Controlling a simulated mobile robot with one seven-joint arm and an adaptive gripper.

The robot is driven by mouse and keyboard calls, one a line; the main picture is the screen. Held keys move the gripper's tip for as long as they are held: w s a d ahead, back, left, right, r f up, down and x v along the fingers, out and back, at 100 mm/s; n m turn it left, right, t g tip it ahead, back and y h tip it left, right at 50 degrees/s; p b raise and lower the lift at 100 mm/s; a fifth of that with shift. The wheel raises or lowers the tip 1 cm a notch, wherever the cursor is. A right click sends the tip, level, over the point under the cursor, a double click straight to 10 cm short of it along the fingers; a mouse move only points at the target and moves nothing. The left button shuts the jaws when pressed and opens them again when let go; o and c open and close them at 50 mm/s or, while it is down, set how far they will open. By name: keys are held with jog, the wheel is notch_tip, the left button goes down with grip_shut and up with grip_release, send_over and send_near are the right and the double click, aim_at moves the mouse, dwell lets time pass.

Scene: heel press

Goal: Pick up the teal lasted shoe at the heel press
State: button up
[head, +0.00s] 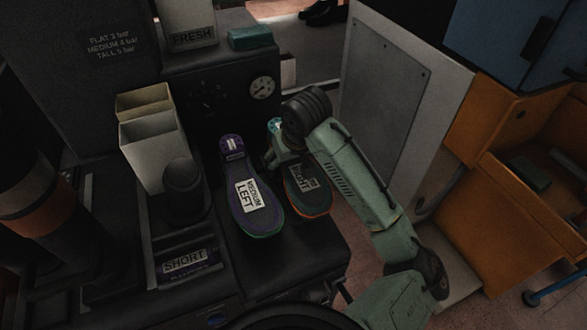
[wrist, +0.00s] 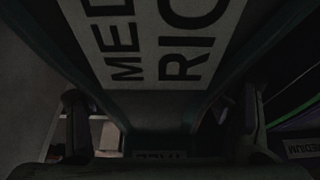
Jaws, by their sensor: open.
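The teal lasted shoe (head: 309,193) lies on the dark press table, toe toward the front. It has an orange edge and a white label, partly hidden by my arm; its heel end shows teal behind my wrist. My gripper (wrist: 160,128) is over the shoe, with one finger on each side of it in the wrist view. The shoe's label (wrist: 170,40) fills the top of that view and reads "MED" and "RIG", cut off. The fingers are open; whether they touch the shoe cannot be told.
A purple shoe (head: 244,192) labelled "MEDIUM LEFT" lies close on the left. Pale bins (head: 148,140), a dark cylinder (head: 183,190) and a box marked "SHORT" (head: 186,262) stand further left. A gauge (head: 262,88) is behind. A grey panel (head: 385,85) and orange cabinet (head: 500,200) stand right.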

jog(key=c, duration=1.5)
